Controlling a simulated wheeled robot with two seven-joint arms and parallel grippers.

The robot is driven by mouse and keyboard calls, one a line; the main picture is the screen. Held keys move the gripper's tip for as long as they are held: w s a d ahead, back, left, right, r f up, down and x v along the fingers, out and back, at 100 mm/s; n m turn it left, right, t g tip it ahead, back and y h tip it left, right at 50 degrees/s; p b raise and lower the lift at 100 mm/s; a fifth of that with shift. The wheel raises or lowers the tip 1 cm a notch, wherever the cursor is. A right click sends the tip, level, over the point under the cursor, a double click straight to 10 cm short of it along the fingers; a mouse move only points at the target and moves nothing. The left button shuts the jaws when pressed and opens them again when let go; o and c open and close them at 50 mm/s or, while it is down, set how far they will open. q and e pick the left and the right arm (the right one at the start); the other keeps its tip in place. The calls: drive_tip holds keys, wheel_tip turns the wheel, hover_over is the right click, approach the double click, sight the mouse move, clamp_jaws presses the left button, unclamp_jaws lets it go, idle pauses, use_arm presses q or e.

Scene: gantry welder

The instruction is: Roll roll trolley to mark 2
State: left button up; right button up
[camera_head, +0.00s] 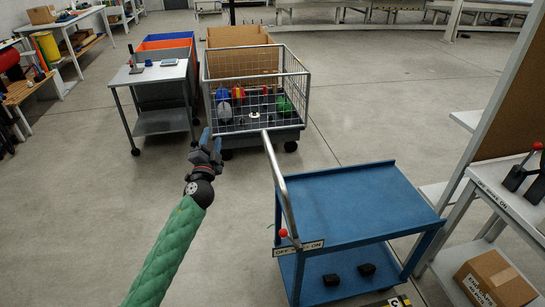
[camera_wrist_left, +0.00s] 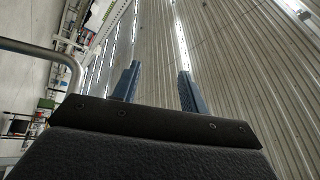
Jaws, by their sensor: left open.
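A blue two-shelf trolley (camera_head: 345,205) stands at the lower right of the head view, with a bent grey metal handle (camera_head: 278,180) rising on its left side. Two small black blocks lie on its lower shelf. My left gripper (camera_head: 210,141) is left of the handle, apart from it, with its green-sleeved arm below. In the left wrist view the blue fingers (camera_wrist_left: 159,88) are spread with nothing between them. A grey curved bar (camera_wrist_left: 45,52) shows at the left of that view. A small yellow-and-black floor sign (camera_head: 399,301) is partly cut off at the bottom edge; its character is unclear.
A wire cage cart (camera_head: 256,125) with coloured items stands ahead, near a grey wheeled table (camera_head: 150,75). Orange and blue bins are behind. A white bench (camera_head: 510,205) and a cardboard box (camera_head: 494,280) stand close on the right. Floor is open at left and centre right.

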use_arm(q)
drive_tip(key=s+d+f+m+g+h, duration=0.1)
drive_tip(key=d+f+m+g+h, duration=0.35)
drive_tip(key=d+m+h, duration=0.55)
drive_tip(key=m+g+h, duration=0.5)
approach(272, 156)
drive_tip(key=w+d+f, duration=0.1)
drive_tip(key=w+d, duration=0.1)
drive_tip(key=w, duration=0.1)
drive_tip(key=p+x, duration=0.1)
drive_tip(key=x, duration=0.5)
drive_tip(key=shift+w+r+p, duration=0.1)
drive_tip(key=shift+r+p, duration=0.05)
drive_tip(key=shift+p, duration=0.15)
drive_tip(key=shift+w+d+r, duration=0.1)
drive_tip(key=shift+w+d, duration=0.25)
drive_tip(key=shift+d, duration=0.1)
drive_tip(key=shift+w+d, duration=0.1)
drive_tip(key=shift+d, duration=0.05)
use_arm(e)
drive_tip(key=shift+s+d+r, duration=0.15)
drive_tip(key=shift+d+r, duration=0.4)
drive_tip(key=shift+d, duration=0.2)
use_arm(q)
drive_tip(key=c, duration=0.7)
clamp_jaws()
use_arm(e)
drive_tip(key=shift+r, duration=0.3)
